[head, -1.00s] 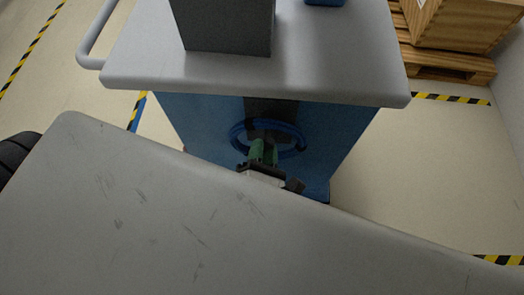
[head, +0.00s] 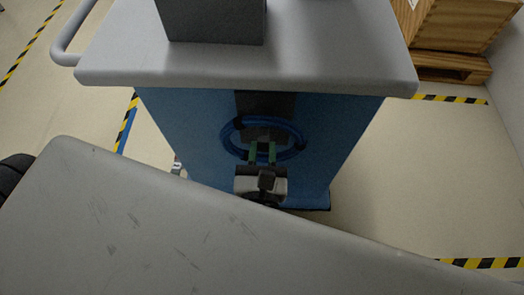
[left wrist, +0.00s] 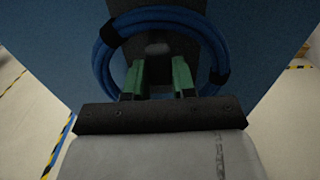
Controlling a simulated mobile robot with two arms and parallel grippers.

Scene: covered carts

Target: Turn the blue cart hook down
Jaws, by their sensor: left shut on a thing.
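The blue cart (head: 330,125) stands ahead with a grey top (head: 330,60). On its near face is a dark plate (head: 265,103) with a blue coiled hose (head: 228,135) hanging in front. My left gripper (head: 263,150) reaches the lower middle of the coil. In the left wrist view its green fingers (left wrist: 159,70) stand a little apart in front of the dark plate (left wrist: 160,20), inside the coil (left wrist: 103,65). They are shut on the hook, mostly hidden between them; a pale rounded part (left wrist: 157,48) shows just above. My right gripper is out of view.
A dark grey box (head: 210,20) stands on the cart top. A grey push handle (head: 62,45) sticks out at its left. A wooden crate (head: 460,25) on a pallet (head: 450,68) is at the back right. The floor right of the cart is clear.

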